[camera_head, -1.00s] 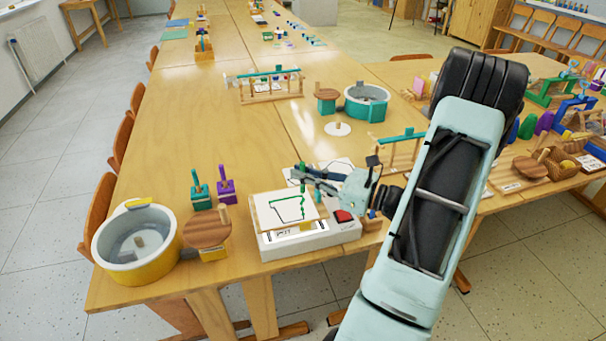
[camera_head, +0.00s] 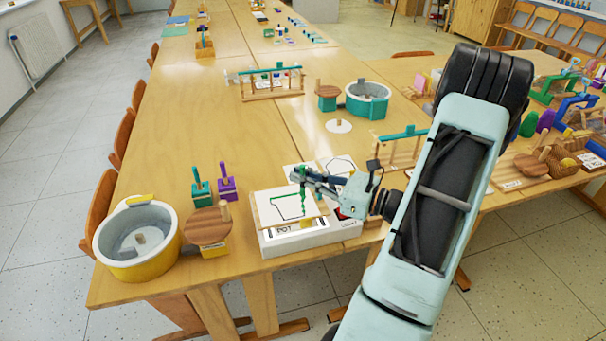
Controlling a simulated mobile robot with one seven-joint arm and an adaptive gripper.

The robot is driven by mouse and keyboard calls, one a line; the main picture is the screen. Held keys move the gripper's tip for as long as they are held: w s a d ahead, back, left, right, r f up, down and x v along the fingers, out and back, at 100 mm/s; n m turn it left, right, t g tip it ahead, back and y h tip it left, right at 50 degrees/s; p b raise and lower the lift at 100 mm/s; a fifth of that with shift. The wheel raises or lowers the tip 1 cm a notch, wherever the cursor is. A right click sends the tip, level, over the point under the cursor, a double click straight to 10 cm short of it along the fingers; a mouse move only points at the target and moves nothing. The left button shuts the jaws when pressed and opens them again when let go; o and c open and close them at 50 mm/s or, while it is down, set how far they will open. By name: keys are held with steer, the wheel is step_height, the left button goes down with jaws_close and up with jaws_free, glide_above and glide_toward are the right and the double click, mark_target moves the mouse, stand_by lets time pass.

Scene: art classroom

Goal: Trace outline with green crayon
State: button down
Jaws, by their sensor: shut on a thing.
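The sheet with the pot-shaped outline (camera_head: 282,212) lies on a wooden-edged board on a white box (camera_head: 300,243) labelled POT. The outline's left side and bottom look black, and a green line runs along its top. My gripper (camera_head: 304,177) is shut on the green crayon (camera_head: 303,197) and holds it roughly upright over the right side of the outline. The crayon's lower end is at or very near the sheet; I cannot tell whether it touches. The crayon and gripper hide part of the outline's right side.
Left of the box are a round wooden disc (camera_head: 207,226), a grey-and-yellow tub (camera_head: 137,241), and green (camera_head: 201,189) and purple (camera_head: 227,184) handled tools. Behind are a teal-and-grey tub (camera_head: 367,103) and a small wooden rack (camera_head: 402,148). The table's left middle is clear.

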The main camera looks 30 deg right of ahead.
mark_target(303, 195)
steer(key=shift+f+b, duration=1)
steer(key=shift+f, duration=0.6)
stand_by(0.5)
steer(key=shift+r+p, duration=0.15)
steer(key=shift+p, duration=0.15)
stand_by(0.5)
step_height(303, 195, up, 4)
steer(key=p, duration=0.3)
stand_by(0.3)
steer(key=s+a+r+p, duration=0.2)
steer(key=s+r+p, duration=0.2)
steer(key=p, duration=0.1)
step_height(303, 195, down, 5)
steer(key=b, duration=0.4)
steer(key=shift+w+d+f, duration=0.1)
steer(key=shift+w, duration=0.05)
steer(key=shift+f+b, duration=1.1)
steer(key=shift+f, duration=0.4)
stand_by(0.8)
